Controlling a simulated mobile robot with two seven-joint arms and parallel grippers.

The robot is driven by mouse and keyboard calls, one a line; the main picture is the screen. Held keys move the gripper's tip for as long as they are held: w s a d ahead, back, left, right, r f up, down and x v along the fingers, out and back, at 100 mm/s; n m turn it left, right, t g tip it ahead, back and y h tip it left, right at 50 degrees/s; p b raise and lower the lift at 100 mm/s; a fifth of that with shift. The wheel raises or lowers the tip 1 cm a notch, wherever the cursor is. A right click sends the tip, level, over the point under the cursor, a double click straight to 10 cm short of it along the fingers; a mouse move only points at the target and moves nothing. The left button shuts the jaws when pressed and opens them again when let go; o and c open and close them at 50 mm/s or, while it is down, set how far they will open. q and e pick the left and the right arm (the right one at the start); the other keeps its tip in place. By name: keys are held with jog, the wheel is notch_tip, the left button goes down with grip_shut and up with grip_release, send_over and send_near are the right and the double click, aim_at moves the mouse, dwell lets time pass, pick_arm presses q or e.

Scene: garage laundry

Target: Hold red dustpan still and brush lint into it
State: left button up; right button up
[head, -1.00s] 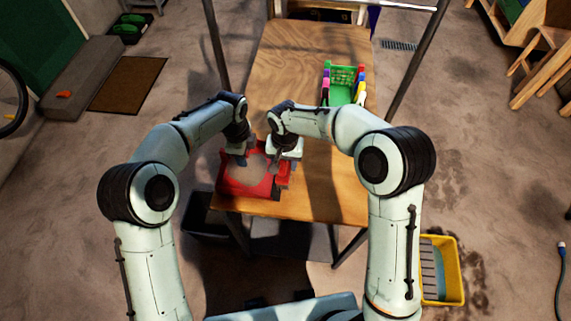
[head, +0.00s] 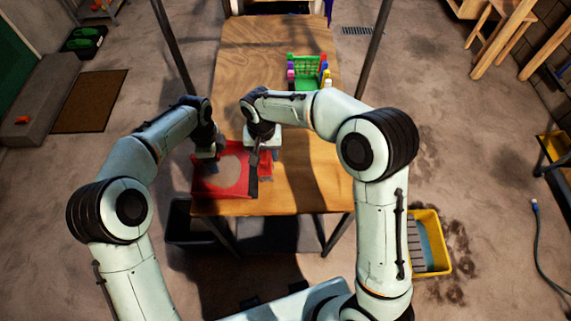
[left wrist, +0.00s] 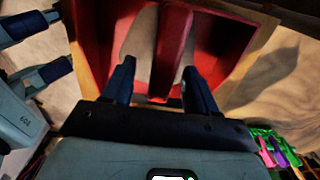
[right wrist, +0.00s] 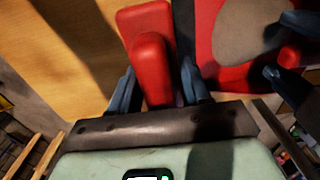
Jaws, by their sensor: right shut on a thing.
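The red dustpan (head: 231,189) lies at the near left end of the wooden table. A grey-beige patch (head: 228,172), perhaps lint, shows inside it and in the right wrist view (right wrist: 252,28). My left gripper (head: 207,157) is over the dustpan's left side. In the left wrist view its fingers (left wrist: 160,92) stand apart on either side of the dustpan's red handle (left wrist: 170,50), with a gap visible. My right gripper (head: 263,146) is shut on the red handle of the brush (right wrist: 150,62). The brush's dark edge (right wrist: 184,35) is beside the dustpan's right side.
A green basket (head: 308,72) with colored items stands farther back on the table (head: 262,45). The table's middle is mostly clear. A yellow bin (head: 432,245) stands on the floor at right, and a dark bin (head: 188,226) is below the table's left corner.

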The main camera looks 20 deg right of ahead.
pick_arm(q)
notch_tip(320, 180, up, 12)
dwell(0.7)
jog(key=shift+s, duration=0.1)
